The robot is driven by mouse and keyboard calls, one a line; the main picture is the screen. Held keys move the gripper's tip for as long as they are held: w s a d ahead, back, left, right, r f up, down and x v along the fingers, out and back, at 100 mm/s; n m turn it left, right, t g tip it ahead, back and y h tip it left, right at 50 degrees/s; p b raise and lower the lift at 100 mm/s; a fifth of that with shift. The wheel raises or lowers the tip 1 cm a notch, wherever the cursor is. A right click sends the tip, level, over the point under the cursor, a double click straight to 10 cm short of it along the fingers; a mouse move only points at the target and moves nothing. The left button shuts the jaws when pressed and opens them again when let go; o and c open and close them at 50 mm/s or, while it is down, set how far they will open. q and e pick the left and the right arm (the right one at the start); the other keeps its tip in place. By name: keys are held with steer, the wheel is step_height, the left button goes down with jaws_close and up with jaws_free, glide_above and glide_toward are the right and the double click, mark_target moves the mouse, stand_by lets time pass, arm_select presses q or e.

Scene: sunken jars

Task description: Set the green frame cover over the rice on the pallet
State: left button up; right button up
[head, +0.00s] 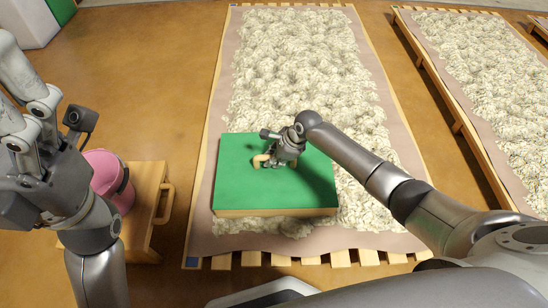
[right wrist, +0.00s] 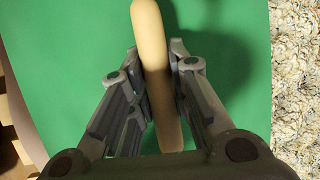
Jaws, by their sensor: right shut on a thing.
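The green frame cover (head: 240,190) has a flat green top, a wooden edge and a pale wooden handle (right wrist: 150,75). It is over the near left part of the rice (head: 300,70) on the middle pallet (head: 252,259); whether it rests or hangs just above cannot be told. My right gripper (right wrist: 158,85) has its fingers on both sides of the handle and is shut on it. In the head view the right gripper (head: 278,158) is above the cover's middle. My left gripper (head: 30,135) is at the left edge, away from the cover; its jaw state is unclear.
A pink bucket (head: 106,176) stands by a wooden stool (head: 150,205) left of the pallet. Another rice-covered pallet (head: 460,125) lies to the right. A pale cabinet (head: 25,22) is at the top left. Brown floor (head: 170,80) is clear between them.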

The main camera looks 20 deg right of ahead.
steer(key=shift+s+f, duration=0.15)
steer(key=o, duration=0.7)
steer(key=shift+o, duration=0.2)
steer(key=v, duration=1.2)
